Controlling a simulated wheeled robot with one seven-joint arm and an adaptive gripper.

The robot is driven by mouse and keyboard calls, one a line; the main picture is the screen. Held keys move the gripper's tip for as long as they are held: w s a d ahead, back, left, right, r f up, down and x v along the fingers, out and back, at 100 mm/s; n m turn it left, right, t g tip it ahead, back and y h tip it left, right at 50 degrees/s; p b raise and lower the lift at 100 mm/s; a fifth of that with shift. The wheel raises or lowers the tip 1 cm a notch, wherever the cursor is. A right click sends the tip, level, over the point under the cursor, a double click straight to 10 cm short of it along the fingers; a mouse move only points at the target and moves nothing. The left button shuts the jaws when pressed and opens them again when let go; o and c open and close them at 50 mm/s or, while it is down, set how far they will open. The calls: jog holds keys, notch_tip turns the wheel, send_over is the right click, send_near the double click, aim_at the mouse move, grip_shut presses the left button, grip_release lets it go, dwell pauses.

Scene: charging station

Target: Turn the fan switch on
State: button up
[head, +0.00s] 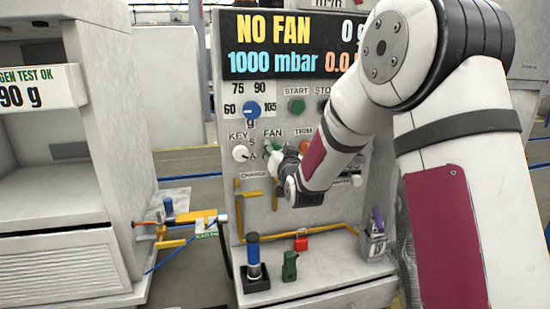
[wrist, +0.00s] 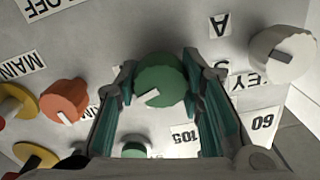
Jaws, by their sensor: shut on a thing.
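The green fan knob (wrist: 160,85) sits on the grey panel under the FAN label (head: 272,133). In the wrist view it lies between the two fingers of my gripper (wrist: 160,100), which is shut on it. Its white pointer mark points to the lower left in that view, away from the A label (wrist: 219,25). In the head view my gripper (head: 276,156) is at the panel and hides most of the knob. The display (head: 290,45) reads NO FAN and 1000 mbar; my arm covers its right part.
The white key knob (head: 241,153) is just left of the fan knob, and an orange knob (wrist: 65,98) is on its other side. A blue knob (head: 252,110) and a green start button (head: 296,105) are above. Yellow pipes (head: 254,210) and a shelf with small parts are below.

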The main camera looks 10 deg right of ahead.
jog(key=shift+m+b, duration=1.2)
jog(key=shift+m, duration=0.6)
jog(key=o, duration=1.2)
jog(key=shift+a+r, duration=0.1)
jog(key=s, duration=1.2)
